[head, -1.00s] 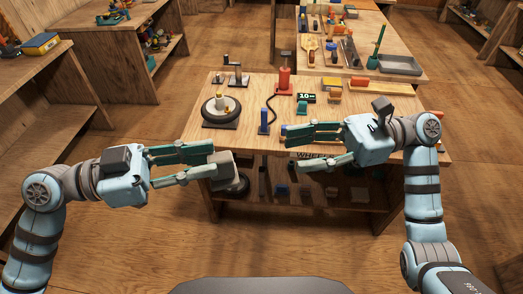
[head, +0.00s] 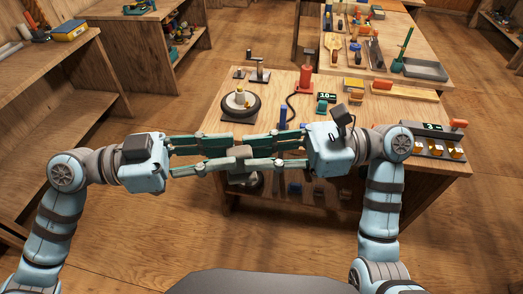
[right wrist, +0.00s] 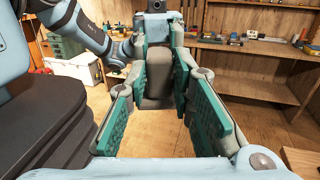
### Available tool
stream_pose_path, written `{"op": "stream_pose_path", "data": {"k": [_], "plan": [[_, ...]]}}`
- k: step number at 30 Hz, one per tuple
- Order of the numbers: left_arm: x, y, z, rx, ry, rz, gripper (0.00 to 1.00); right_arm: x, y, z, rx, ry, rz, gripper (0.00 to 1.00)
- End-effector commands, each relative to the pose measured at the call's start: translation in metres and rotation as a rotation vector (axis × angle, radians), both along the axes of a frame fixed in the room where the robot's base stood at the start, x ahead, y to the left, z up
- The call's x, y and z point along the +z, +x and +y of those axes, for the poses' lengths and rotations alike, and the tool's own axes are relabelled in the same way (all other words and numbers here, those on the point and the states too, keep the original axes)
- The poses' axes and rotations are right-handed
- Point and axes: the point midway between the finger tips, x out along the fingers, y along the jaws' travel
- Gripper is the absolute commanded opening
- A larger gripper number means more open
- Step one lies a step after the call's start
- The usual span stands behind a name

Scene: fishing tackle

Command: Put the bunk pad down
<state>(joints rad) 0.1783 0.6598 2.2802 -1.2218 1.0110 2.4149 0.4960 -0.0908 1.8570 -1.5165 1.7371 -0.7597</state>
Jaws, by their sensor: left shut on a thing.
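The bunk pad is a small grey-brown block (head: 241,152) held in the air in front of the workbench. My left gripper (head: 229,153) is shut on it. In the right wrist view the pad (right wrist: 158,66) sits between the left gripper's green fingers, straight ahead. My right gripper (head: 253,151) faces the left one and is open, its fingertips close to the pad. In the right wrist view the right gripper's fingers (right wrist: 161,98) are spread wide with the pad beyond or between their tips; I cannot tell whether they touch it. The fingers partly hide the pad in the head view.
The workbench (head: 215,140) carries a wheel on a stand (head: 240,104), a red pump (head: 304,80) and a dark tray of lures (head: 435,145). A second table (head: 385,70) stands behind it. Shelves (head: 80,75) line the left. Open floor (head: 120,250) lies in front.

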Motion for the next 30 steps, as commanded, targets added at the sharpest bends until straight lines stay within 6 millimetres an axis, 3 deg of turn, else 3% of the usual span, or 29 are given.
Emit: {"op": "stream_pose_path", "data": {"k": [3,4,8,19,30], "plan": [[0.000,0.000,0.000,0.001,0.000,0.000,0.00,0.000,0.000,0.000,0.001,0.000,0.000,0.00],[0.000,0.000,0.000,0.001,0.000,0.000,0.24,0.000,0.000,0.000,0.001,0.000,0.000,0.00],[0.000,0.000,0.000,0.001,0.000,0.000,0.44,0.000,0.000,0.000,0.001,0.000,0.000,0.00],[-0.001,-0.001,0.004,0.000,0.002,0.001,0.44,0.000,0.000,0.000,0.000,0.000,0.000,0.00],[-0.003,-0.015,0.060,-0.005,0.009,0.010,0.44,0.000,0.000,0.000,0.001,0.000,0.000,0.00]]}}
